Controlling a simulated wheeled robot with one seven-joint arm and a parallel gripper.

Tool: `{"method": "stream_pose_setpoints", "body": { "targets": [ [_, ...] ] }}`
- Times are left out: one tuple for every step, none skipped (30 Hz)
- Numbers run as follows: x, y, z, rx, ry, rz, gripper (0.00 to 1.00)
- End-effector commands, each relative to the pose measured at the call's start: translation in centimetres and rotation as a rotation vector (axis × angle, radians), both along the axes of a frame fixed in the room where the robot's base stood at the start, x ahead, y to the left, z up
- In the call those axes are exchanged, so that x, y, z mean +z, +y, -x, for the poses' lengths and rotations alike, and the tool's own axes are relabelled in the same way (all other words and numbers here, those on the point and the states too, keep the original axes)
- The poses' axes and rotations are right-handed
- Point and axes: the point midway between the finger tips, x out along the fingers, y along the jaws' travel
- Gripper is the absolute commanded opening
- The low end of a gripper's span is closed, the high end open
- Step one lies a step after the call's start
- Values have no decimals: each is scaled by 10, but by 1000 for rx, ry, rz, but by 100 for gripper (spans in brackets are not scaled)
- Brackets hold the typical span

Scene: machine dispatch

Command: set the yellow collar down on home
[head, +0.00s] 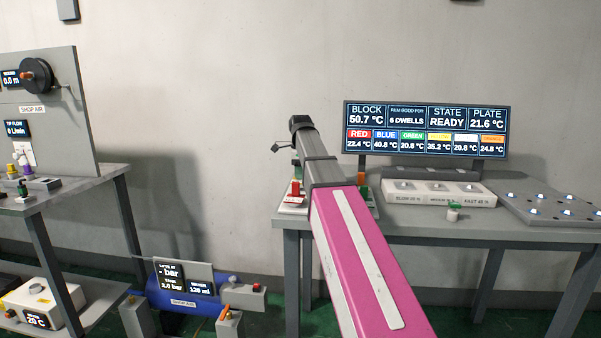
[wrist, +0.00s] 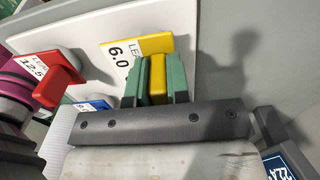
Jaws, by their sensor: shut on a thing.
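My gripper (wrist: 157,84) is shut on the yellow collar (wrist: 157,72), which shows between its two green fingers in the wrist view. The collar is at a white board (wrist: 95,45), beside a yellow label (wrist: 152,44) reading 6.0. I cannot tell whether the collar touches the board. In the head view my arm hides the gripper and the yellow collar. No place marked "home" can be read.
A red piece (wrist: 62,68) stands left of the gripper, by a label reading 12.5. A blue label (wrist: 95,104) is close by. In the head view a white block (head: 430,192), a small green-topped container (head: 453,211) and a grey plate (head: 555,208) stand right on the bench.

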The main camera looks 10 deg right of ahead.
Motion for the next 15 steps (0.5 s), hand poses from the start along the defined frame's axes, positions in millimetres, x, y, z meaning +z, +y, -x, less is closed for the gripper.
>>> {"method": "stream_pose_setpoints", "body": {
  "targets": [
    [-1,0,0,0,0,0,0],
    [-2,0,0,0,0,0,0],
    [-3,0,0,0,0,0,0],
    [-3,0,0,0,0,0,0],
    [-4,0,0,0,0,0,0],
    [-5,0,0,0,0,0,0],
    [-5,0,0,0,0,0,0],
    [-6,0,0,0,0,0,0],
    [-7,0,0,0,0,0,0],
    [-8,0,0,0,0,0,0],
    [-8,0,0,0,0,0,0],
    [-9,0,0,0,0,0,0],
    [-10,0,0,0,0,0,0],
    [-11,0,0,0,0,0,0],
    [-11,0,0,0,0,0,0]
  ]
}}
